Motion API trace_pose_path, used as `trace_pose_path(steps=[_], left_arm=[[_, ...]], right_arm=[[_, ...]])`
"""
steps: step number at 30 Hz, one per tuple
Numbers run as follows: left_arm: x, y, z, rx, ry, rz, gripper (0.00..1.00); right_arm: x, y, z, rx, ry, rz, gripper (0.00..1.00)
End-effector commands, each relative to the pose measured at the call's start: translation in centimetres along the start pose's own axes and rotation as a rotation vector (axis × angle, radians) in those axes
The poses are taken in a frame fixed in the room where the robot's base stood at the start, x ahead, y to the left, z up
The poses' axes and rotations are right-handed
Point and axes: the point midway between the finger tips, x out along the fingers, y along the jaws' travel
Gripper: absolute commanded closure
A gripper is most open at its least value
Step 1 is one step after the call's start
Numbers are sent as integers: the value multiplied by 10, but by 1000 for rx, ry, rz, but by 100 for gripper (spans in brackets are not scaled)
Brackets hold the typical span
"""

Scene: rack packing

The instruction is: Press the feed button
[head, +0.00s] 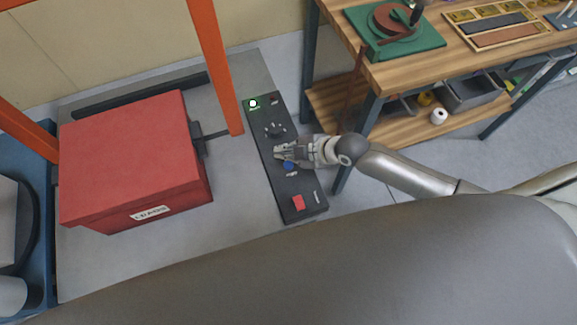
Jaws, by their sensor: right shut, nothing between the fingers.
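A dark control panel (265,151) lies at the centre of the head view. The labels are too small to read, so I cannot tell which one is the feed button. My right gripper (280,152) is shut and empty over the panel, between the knob and the blue button, close beside the blue one. I cannot tell whether it touches anything. My left gripper is out of view.
A red box (135,150) with a label stands left of the panel on a grey surface (240,215). An orange frame post (216,70) rises between them. A wooden workbench (420,60) with a green plate (395,40) and a lower shelf stands at the right.

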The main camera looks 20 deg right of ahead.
Motion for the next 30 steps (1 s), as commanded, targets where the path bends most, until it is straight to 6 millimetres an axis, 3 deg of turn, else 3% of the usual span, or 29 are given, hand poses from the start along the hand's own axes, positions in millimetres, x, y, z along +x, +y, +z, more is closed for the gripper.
trace_pose_path(steps=[3,10,30], left_arm=[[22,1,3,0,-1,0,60],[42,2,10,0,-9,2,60],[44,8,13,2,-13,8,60]], right_arm=[[16,-12,12,1,-1,0,100],[34,-24,25,0,-1,0,100],[37,-26,27,0,0,1,100]])
